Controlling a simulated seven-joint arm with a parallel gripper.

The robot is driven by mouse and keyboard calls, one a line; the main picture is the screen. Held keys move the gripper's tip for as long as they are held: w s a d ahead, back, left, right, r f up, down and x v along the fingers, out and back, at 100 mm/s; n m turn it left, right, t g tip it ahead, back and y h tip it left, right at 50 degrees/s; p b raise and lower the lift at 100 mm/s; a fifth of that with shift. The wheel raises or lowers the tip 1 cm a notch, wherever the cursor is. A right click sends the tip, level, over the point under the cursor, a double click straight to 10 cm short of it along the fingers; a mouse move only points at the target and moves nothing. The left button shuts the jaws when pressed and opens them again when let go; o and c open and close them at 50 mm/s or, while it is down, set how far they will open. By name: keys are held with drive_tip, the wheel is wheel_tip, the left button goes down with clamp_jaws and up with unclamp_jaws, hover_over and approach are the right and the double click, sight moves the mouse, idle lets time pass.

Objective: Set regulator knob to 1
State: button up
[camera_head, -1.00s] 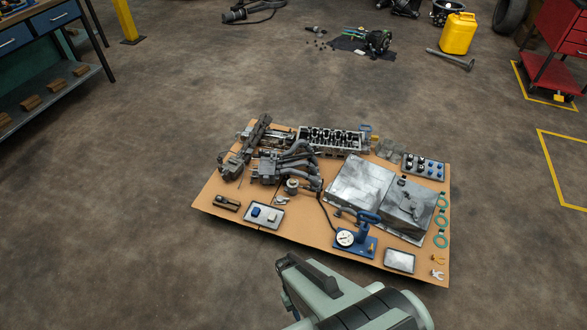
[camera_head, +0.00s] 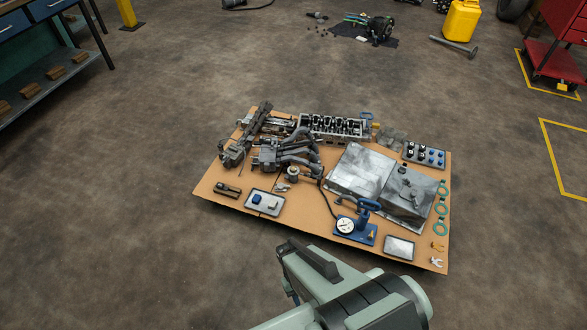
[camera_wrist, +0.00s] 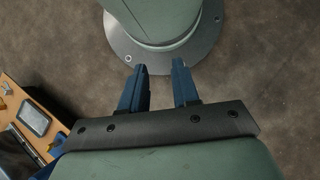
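A blue regulator stand (camera_head: 368,239) with a round white gauge (camera_head: 345,226) is near the front edge of the cardboard sheet in the head view. A blue handle-like part (camera_head: 369,204) rises above it, and a small yellow-orange piece (camera_head: 372,235) shows on its base. I cannot make out which part is the knob, nor its setting. In the wrist view my gripper (camera_wrist: 160,69) has two blue fingers apart with nothing between them. It points at my own round base, away from the regulator. In the head view I cannot make out the fingertips.
The cardboard sheet (camera_head: 221,198) lies on the floor. It bears engine parts, metal plates (camera_head: 358,170), a small tray (camera_head: 252,208) with small pieces, another tray (camera_head: 399,246) and green rings (camera_head: 441,211). Bare floor (camera_head: 110,240) surrounds it. A red cabinet (camera_head: 562,50) stands far right.

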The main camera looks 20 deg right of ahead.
drive_tip(key=shift+o, duration=1.4)
drive_tip(key=shift+w+d, duration=0.2)
drive_tip(key=shift+d, duration=0.1)
drive_tip(key=o, duration=0.3)
drive_tip(key=shift+m+t+y, duration=0.3)
drive_tip(key=shift+m+t, duration=0.2)
drive_tip(key=shift+m, duration=0.1)
drive_tip(key=w, duration=0.1)
drive_tip(key=w+d, duration=0.1)
drive_tip(key=w, duration=0.3)
drive_tip(key=shift+d+r, duration=0.3)
drive_tip(key=shift+d, duration=0.1)
drive_tip(key=shift+o, duration=0.3)
drive_tip(key=w+d+f+t, duration=0.1)
drive_tip(key=w+d, duration=0.3)
drive_tip(key=w, duration=0.7)
drive_tip(key=w+d+f+m+t, duration=0.1)
drive_tip(key=w+d, duration=0.4)
drive_tip(key=w, duration=0.6)
drive_tip(key=shift+w+f, duration=0.3)
drive_tip(key=shift+f, duration=0.05)
drive_tip(key=t, duration=0.4)
hover_over(293, 168)
wheel_tip(293, 168, down, 2)
drive_tip(key=shift+m, duration=0.4)
wheel_tip(293, 168, down, 14)
drive_tip(key=shift+d+r, duration=0.15)
drive_tip(key=c, duration=1.1)
